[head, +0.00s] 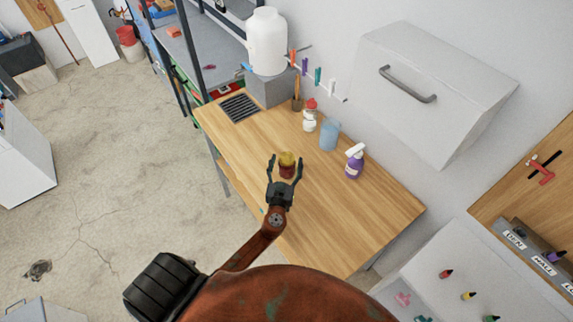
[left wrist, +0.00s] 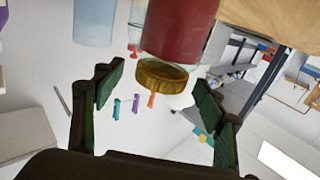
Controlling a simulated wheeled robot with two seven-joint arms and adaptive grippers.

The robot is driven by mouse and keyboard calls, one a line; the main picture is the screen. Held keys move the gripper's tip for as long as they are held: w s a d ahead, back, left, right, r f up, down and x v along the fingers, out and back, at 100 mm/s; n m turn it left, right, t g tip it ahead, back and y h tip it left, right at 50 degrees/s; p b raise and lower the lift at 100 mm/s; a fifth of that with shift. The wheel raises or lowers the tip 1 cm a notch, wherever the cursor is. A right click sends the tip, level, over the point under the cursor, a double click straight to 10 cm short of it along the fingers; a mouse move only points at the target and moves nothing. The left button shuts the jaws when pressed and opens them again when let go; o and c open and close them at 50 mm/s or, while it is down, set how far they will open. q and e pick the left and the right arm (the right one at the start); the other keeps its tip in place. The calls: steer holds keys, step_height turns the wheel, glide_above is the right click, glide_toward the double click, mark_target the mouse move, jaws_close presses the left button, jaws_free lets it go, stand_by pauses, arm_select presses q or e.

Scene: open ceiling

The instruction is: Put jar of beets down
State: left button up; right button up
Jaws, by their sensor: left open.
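The jar of beets (head: 287,170) is dark red with a gold-yellow lid and stands upright on the wooden table (head: 330,220). In the left wrist view, which is upside down, its red body (left wrist: 180,30) and gold lid (left wrist: 160,77) show at the top middle. My left gripper (head: 285,161) is open, with one finger to each side of the jar in the head view. In the left wrist view the open fingers show left and right of the lid, with gaps on both sides. My right gripper is not in view.
A blue cup (head: 330,135), a purple spray bottle (head: 355,162) and a white bottle with a red cap (head: 310,116) stand behind the jar. A large white jug (head: 267,42) sits on a grey block (head: 270,88). The table's front right is clear.

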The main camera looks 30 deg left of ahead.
arm_select(q)
steer(key=shift+x, duration=1.1)
steer(key=shift+a, duration=0.1)
steer(key=c, duration=1.7)
jaws_close()
steer(key=shift+r, duration=0.1)
